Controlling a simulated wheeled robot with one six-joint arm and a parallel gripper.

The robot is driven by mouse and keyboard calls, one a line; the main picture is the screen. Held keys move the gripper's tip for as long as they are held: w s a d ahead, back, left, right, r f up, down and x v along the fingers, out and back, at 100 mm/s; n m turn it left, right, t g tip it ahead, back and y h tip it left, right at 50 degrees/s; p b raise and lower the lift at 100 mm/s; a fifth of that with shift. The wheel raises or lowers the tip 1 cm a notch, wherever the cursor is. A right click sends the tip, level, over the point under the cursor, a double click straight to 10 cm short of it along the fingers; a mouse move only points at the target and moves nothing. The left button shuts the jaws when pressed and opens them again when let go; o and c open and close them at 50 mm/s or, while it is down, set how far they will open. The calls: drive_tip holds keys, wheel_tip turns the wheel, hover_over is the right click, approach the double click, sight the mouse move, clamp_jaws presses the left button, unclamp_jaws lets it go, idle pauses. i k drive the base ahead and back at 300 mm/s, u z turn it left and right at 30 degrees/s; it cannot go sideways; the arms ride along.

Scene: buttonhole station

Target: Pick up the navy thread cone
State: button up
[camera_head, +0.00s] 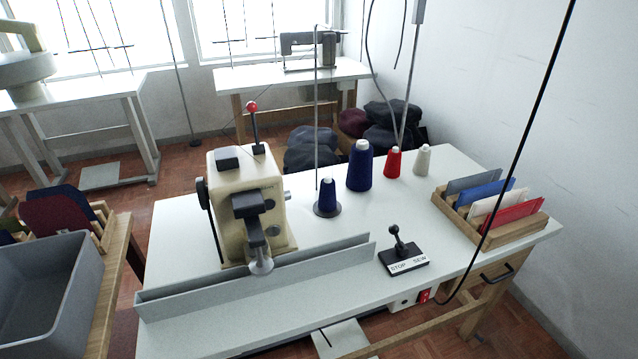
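Two navy thread cones stand upright on the white sewing table (180,310). The larger navy thread cone (360,170) stands on the tabletop, left of a red cone (393,163) and a cream cone (422,160). The smaller navy thread cone (328,192) sits on a dark round base (326,211) beside a tall thin rod (316,100), nearer the beige machine. Both have pale tips, and neither is held by anything in view. My gripper is not in view.
The beige buttonhole machine (243,195) stands left of the cones, with a grey rail (330,256) in front. A STOP/SEW lever (404,258) and a wooden tray (527,228) of coloured pieces are at the right. A dark cable (541,90) hangs across the right side. A grey bin (45,290) is at left.

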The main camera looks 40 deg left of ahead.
sight(327, 198)
drive_tip(key=u, duration=0.55)
drive_tip(key=i, duration=0.8)
drive_tip(key=u, duration=1.15)
drive_tip(key=i, duration=0.45)
drive_tip(key=u, duration=0.4)
